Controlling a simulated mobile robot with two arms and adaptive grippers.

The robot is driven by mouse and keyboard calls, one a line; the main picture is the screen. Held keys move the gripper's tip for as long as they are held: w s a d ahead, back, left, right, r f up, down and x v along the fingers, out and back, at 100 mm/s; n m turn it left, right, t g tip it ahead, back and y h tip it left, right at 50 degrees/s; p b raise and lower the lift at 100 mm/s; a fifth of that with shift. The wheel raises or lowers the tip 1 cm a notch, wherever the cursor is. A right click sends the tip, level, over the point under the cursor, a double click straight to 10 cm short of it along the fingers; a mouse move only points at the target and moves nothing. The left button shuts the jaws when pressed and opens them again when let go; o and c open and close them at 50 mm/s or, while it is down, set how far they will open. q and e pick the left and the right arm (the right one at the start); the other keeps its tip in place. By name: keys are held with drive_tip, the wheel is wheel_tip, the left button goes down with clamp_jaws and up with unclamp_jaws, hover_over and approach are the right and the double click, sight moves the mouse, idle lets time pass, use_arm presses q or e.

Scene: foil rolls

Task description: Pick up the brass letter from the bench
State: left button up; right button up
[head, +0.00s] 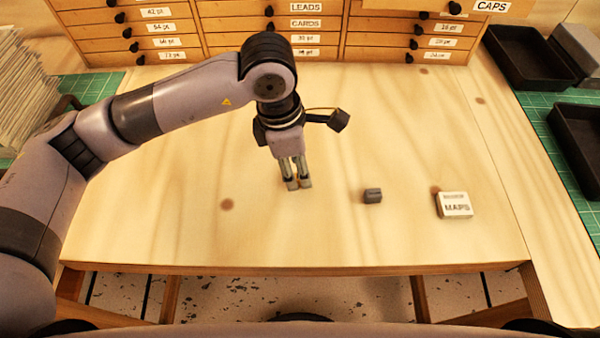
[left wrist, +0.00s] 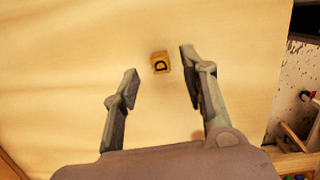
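The brass letter (left wrist: 161,63) is a small golden block with a dark D on its face. It lies on the pale wooden bench (head: 150,215) and shows in the left wrist view between and below my fingertips, apart from both fingers. My left gripper (head: 298,185) points down over the middle of the bench. In the left wrist view its two fingers (left wrist: 158,60) are spread apart, with nothing held. My right gripper is not in view.
A small dark grey block (head: 372,196) and a white box labelled MAPS (head: 455,205) lie right of my gripper. Wooden label drawers (head: 305,30) line the back. Black trays (head: 530,55) stand on a green mat at right. The front left bench is clear.

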use_arm(q)
drive_tip(key=shift+d+f, duration=0.2)
drive_tip(key=shift+f, duration=1.05)
drive_tip(key=shift+c, duration=0.5)
clamp_jaws()
